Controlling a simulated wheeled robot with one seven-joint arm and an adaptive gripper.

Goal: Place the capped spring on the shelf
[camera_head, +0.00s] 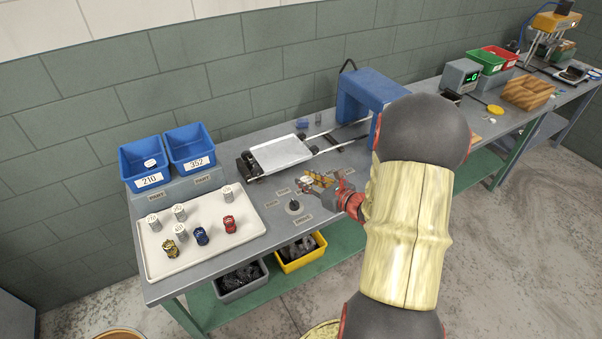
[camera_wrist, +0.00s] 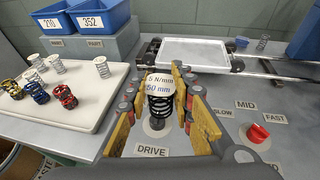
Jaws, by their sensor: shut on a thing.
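My gripper (camera_wrist: 164,92) is shut on a capped spring. The spring has a white cap (camera_wrist: 160,85) with printed lettering including "50 mm", over a dark coil (camera_wrist: 160,105), and looks upright between the yellow-sided fingers. In the head view my gripper (camera_head: 312,180) is over the bench near the control labels, and its fingers mostly hide the spring. A grey raised step (camera_head: 180,188) with "PART" labels carries two blue bins at the back left. It also shows in the wrist view (camera_wrist: 82,56). I cannot tell whether this step or the green under-bench level (camera_head: 345,238) is the shelf.
A white tray (camera_head: 155,268) holds several silver, gold, blue and red springs at left. Blue bins 210 (camera_head: 135,160) and 352 (camera_head: 190,140) stand behind it. A coiler carriage (camera_head: 285,155) and blue frame (camera_head: 350,95) stand at the back. A black knob (camera_head: 295,207) and red knob (camera_wrist: 257,133) rise from the bench.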

